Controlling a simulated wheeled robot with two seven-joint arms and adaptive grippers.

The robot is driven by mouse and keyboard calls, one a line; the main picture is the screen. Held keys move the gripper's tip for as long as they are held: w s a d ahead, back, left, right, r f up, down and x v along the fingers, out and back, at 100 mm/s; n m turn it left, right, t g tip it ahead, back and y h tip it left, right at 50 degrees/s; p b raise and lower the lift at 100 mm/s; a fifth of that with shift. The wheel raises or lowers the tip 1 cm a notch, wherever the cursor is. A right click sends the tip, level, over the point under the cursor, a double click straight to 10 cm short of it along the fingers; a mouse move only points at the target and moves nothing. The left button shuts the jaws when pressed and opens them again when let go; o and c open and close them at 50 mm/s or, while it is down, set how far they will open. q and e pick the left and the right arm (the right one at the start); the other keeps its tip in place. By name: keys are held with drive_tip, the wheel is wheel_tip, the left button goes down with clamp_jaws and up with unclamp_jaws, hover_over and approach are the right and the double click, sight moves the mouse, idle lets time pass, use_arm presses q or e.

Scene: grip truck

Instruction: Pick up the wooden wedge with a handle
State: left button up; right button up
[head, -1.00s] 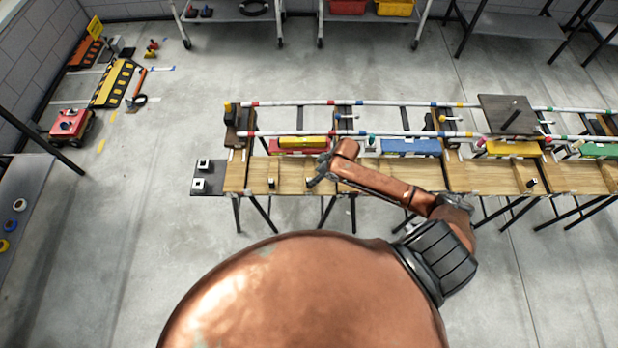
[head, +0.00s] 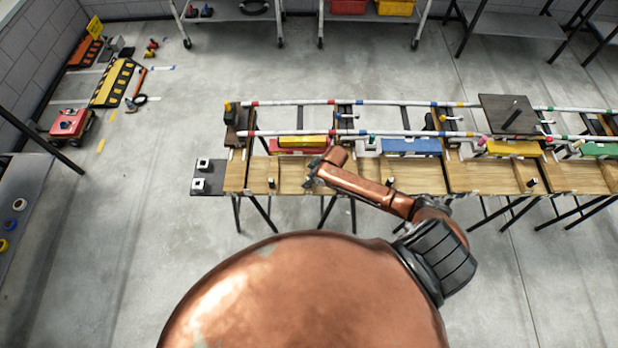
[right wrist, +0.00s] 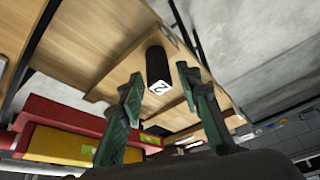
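Light wooden wedge-like panels lie in a row along the front of the bench, with short black handles. One wooden panel (head: 250,174) at the left end has a black handle (head: 271,182). Another panel (head: 425,180) to its right has a handle (head: 390,181). My right gripper (head: 312,178) is over the panels, between these two handles. In the right wrist view, my right gripper (right wrist: 158,78) is open, with a black handle (right wrist: 157,66) with a white numbered end showing between its fingertips. I cannot tell whether they touch. My left gripper is out of view.
A red box (head: 285,151) with a yellow box (head: 303,141) on it, and a blue box (head: 410,146), stand behind the panels. Striped rails (head: 290,103) run above. A black plate (head: 206,178) with two white-topped blocks is at the left end.

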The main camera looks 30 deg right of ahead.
clamp_jaws()
idle(0.5)
